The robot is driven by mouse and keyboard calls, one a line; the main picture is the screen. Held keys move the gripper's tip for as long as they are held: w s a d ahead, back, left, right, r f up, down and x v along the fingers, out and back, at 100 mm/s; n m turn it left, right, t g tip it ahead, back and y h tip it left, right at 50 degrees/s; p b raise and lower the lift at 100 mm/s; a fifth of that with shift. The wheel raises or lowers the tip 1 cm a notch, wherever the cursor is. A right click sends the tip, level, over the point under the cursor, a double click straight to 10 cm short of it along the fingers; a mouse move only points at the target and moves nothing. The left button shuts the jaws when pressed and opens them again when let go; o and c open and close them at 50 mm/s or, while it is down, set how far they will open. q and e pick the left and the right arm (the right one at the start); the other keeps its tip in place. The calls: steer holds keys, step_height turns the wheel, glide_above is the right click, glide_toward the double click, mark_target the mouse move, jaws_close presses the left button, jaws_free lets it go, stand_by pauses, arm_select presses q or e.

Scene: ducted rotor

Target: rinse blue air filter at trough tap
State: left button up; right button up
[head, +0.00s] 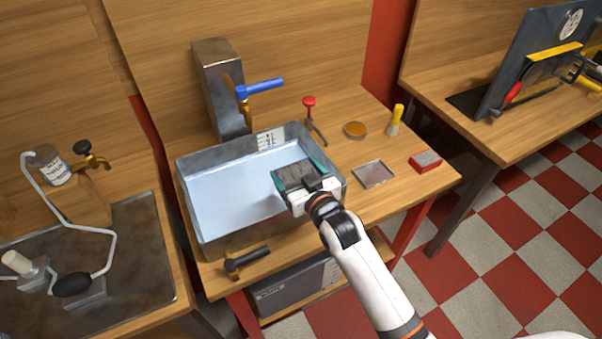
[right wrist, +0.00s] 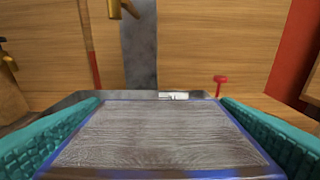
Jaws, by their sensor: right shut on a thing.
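My right gripper (head: 300,175) is over the right part of the trough in the head view. Its teal fingers are shut on the two sides of the blue air filter (head: 297,172), a flat grey pleated panel. In the right wrist view the filter (right wrist: 160,135) shows its blue rim between the fingers. The metal trough (head: 215,242) holds pale water. The tap (head: 243,98), brass with a blue lever, sticks out from a grey metal post behind the trough, up and left of the filter. No stream shows from it. My left gripper is not in view.
Right of the trough lie a red-handled tool (head: 310,115), an amber round dish (head: 355,129), a yellow-topped bottle (head: 396,118), a square metal tray (head: 373,174) and a red block (head: 426,161). A black-handled tool (head: 246,261) lies at the front edge. Another bench stands left.

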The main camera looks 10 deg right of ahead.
steer(key=b+x, duration=0.2)
steer(key=shift+w+a+f, duration=0.25)
steer(key=shift+a+f, duration=0.05)
steer(key=shift+a, duration=0.05)
steer(key=a+b+x, duration=0.2)
steer(key=b+x, duration=0.4)
steer(key=x, duration=0.4)
steer(key=shift+s, duration=0.4)
